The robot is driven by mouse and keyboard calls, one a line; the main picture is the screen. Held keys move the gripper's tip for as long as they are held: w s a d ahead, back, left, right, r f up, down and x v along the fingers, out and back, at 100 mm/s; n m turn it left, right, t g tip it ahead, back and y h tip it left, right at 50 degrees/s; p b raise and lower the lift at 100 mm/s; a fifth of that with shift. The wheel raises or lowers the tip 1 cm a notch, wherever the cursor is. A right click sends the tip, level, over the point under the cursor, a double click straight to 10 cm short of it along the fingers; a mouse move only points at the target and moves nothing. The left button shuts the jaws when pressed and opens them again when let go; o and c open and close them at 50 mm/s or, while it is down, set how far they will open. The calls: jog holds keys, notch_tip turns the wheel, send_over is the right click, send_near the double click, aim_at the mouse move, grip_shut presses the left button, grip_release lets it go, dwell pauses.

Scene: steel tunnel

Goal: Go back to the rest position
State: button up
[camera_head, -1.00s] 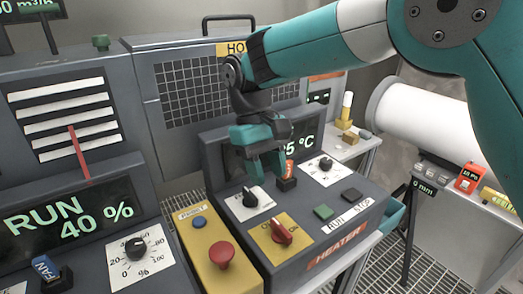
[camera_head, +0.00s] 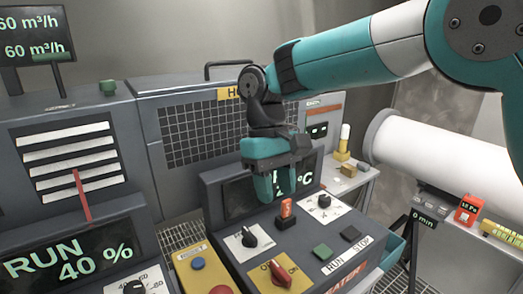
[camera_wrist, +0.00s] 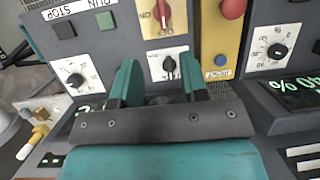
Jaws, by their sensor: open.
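My gripper (camera_head: 279,186) is teal and hangs above the heater panel (camera_head: 237,197), in front of its display, part of which it hides. Its fingers are apart and nothing is between them. In the wrist view my gripper (camera_wrist: 160,80) shows two spread teal fingers, with a black knob (camera_wrist: 169,65) on a white dial plate seen beyond the gap. A lit orange-red switch (camera_head: 287,208) stands on the panel just below the fingertips in the head view, and I see clear space around the fingers in the wrist view.
A red selector (camera_head: 280,272) on a yellow plate and a green button (camera_head: 322,251) sit on the panel. The fan cabinet (camera_head: 64,135) with RUN 40 % stands left. A white cylinder (camera_head: 440,160) lies right, and a gridded hood (camera_head: 205,130) stands behind.

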jog(key=s+d+f+t+y+b, duration=0.1)
jog(key=s+d+f+y+b, duration=0.1)
jog(key=s+d, duration=0.4)
jog(key=s+d+f+t+y+b, duration=0.2)
jog(key=s+d, duration=0.4)
jog(key=s, duration=0.8)
jog(key=shift+d+f+y+b, duration=0.35)
jog(key=shift+y+b, duration=0.15)
jog(key=shift+y, duration=0.3)
jog(key=shift+s, duration=0.1)
